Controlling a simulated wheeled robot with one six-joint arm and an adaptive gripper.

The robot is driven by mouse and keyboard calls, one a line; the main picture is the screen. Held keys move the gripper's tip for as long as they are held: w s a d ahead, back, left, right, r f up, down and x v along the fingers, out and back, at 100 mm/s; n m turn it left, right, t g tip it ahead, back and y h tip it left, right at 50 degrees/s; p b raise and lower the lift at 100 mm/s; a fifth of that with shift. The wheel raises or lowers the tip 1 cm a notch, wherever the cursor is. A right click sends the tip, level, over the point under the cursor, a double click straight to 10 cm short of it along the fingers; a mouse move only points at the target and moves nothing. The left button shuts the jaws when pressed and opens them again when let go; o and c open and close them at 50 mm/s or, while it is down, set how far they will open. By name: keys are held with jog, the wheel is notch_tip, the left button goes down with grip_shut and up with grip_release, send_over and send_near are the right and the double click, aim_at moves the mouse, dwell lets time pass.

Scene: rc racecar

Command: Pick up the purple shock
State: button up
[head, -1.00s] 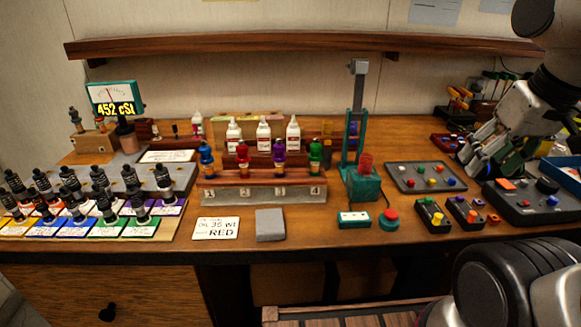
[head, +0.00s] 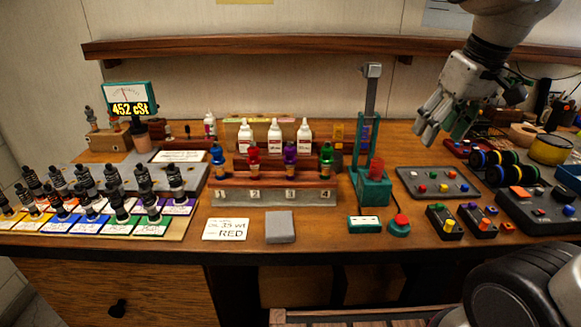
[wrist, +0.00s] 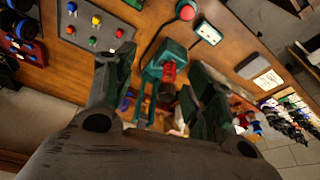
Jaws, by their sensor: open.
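The purple shock (head: 290,158) stands upright in the wooden rack (head: 262,182), in the place marked 3. A blue shock (head: 218,160) and a red shock (head: 254,160) stand to its left, and a green shock (head: 326,160) to its right. My gripper (head: 446,128) is open and empty, above the right part of the bench and well to the right of the rack. In the wrist view my gripper's fingers (wrist: 158,98) are spread, with the green press (wrist: 170,60) seen beyond them. I cannot clearly make out the purple shock in the wrist view.
The tall green press (head: 372,188) stands just right of the rack. White bottles (head: 274,137) stand behind the rack. Several black shocks (head: 143,180) stand at left. A shelf (head: 250,48) runs above.

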jog(key=w+a+n+g, duration=0.1)
jog(key=w+a+n, duration=0.15)
jog(key=a, duration=0.35)
jog(key=w+a+n, duration=0.1)
jog(key=w+a, duration=0.3)
jog(key=a, duration=0.2)
jog(key=n+g, duration=0.1)
jog(key=n, duration=0.2)
send_over(291, 149)
jog(key=d, duration=0.1)
jog(key=shift+m, duration=0.25)
notch_tip(291, 149, down, 4)
jog(key=shift+s+d+f, duration=0.1)
jog(key=shift+d, duration=0.05)
jog(key=f, duration=0.2)
jog(key=a+f, duration=0.1)
jog(key=f, duration=0.4)
jog(key=shift+w+a+f, duration=0.1)
jog(key=shift+w+a, duration=0.15)
jog(key=shift+w, duration=0.1)
jog(key=shift+f, duration=0.3)
jog(key=c, duration=1.1)
